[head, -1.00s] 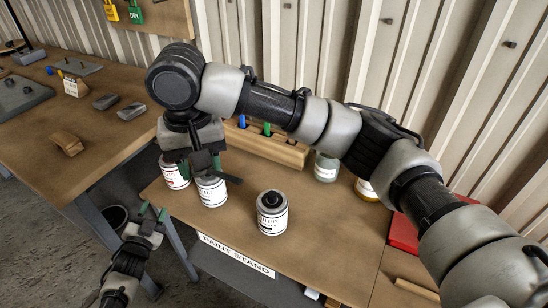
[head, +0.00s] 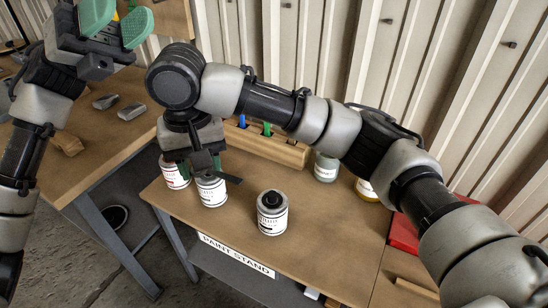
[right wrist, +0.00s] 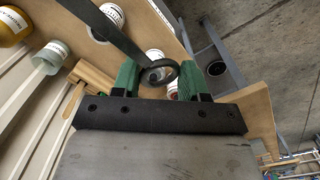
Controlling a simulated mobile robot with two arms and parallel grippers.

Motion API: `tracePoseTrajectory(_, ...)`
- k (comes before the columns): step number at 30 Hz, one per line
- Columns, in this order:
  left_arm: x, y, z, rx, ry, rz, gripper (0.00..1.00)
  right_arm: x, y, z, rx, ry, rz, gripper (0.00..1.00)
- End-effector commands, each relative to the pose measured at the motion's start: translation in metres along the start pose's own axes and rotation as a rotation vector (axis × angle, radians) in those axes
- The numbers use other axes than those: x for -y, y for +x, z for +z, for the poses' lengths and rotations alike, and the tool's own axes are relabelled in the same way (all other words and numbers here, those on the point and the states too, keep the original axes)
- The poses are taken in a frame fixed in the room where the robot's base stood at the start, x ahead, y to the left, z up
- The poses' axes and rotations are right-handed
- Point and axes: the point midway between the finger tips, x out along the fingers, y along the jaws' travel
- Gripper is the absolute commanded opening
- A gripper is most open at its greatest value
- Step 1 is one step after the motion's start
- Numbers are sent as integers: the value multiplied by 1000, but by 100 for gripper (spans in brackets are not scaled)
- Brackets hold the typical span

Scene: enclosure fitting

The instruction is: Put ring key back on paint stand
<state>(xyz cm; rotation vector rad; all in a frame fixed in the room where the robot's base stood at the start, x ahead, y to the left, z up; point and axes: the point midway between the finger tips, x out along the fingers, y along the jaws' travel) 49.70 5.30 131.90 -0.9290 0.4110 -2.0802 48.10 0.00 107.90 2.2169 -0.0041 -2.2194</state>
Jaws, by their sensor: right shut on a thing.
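The ring key (head: 228,178) is a dark flat bar. In the right wrist view its ring end (right wrist: 158,72) sits between the green fingers and its bar runs to the upper left. My right gripper (head: 199,168) is shut on it, above the left part of the paint stand (head: 330,230), a brown-topped table with a label on its front. The key is over or beside a white-labelled can (head: 212,192); I cannot tell whether it touches. My left gripper (head: 117,20) is open and empty at the top left, green pads apart.
Another can (head: 272,213) with a dark top stands mid-stand, and one (head: 175,173) at the left edge. A wooden block (head: 270,145) holds blue and green tools. A pale jar (head: 326,167) and yellow jar (head: 366,190) stand behind. The stand's front right is clear.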

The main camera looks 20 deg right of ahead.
Motion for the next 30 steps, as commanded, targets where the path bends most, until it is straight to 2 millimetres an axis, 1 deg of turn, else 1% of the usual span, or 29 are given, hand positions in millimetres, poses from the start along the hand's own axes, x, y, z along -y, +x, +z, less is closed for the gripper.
tracePoseTrajectory(1, 18, 25, -12, -142, 68, -4, 43, 0, 0, 0, 0, 0, 0, 13)
tracePoseTrajectory(2, 25, 38, -22, -233, 107, -6, 43, 0, 0, 0, 0, 0, 0, 13)
tracePoseTrajectory(3, 31, 55, -38, -365, 160, -8, 43, 0, 0, 0, 0, 0, 0, 13)
tracePoseTrajectory(5, 34, 76, -65, -570, 229, -7, 43, 0, 0, 0, 0, 0, 0, 13)
tracePoseTrajectory(6, 30, 90, -85, -712, 266, 1, 43, 0, 0, 0, 0, 0, 0, 13)
tracePoseTrajectory(8, 19, 108, -114, -929, 313, 26, 43, 0, 0, 0, 0, 0, 0, 13)
tracePoseTrajectory(9, 9, 117, -134, -1078, 339, 54, 43, 0, 0, 0, 0, 0, 0, 13)
tracePoseTrajectory(10, 0, 123, -149, -1190, 358, 80, 43, 0, 0, 0, 0, 0, 0, 13)
tracePoseTrajectory(12, -21, 131, -178, -1441, 402, 151, 43, 0, 0, 0, 0, 0, 0, 13)
tracePoseTrajectory(14, -37, 132, -197, -1655, 443, 222, 43, 0, 0, 0, 0, 0, 0, 13)
tracePoseTrajectory(15, -47, 130, -207, -1796, 471, 272, 43, 0, 0, 0, 0, 0, 0, 13)
tracePoseTrajectory(18, -67, 122, -221, -2125, 542, 412, 43, 0, 0, 0, 0, 0, 0, 13)
tracePoseTrajectory(22, -81, 112, -221, -2463, 626, 590, 43, 0, 0, 0, 0, 0, 0, 13)
tracePoseTrajectory(24, -85, 109, -217, -2592, 661, 673, 43, 0, 0, 0, 0, 0, 0, 13)
tracePoseTrajectory(27, -88, 107, -212, -2714, 698, 758, 43, 0, 0, 0, 0, 0, 0, 13)
tracePoseTrajectory(30, -89, 104, -209, -2771, 716, 802, 43, 0, 0, 0, 0, 0, 0, 13)
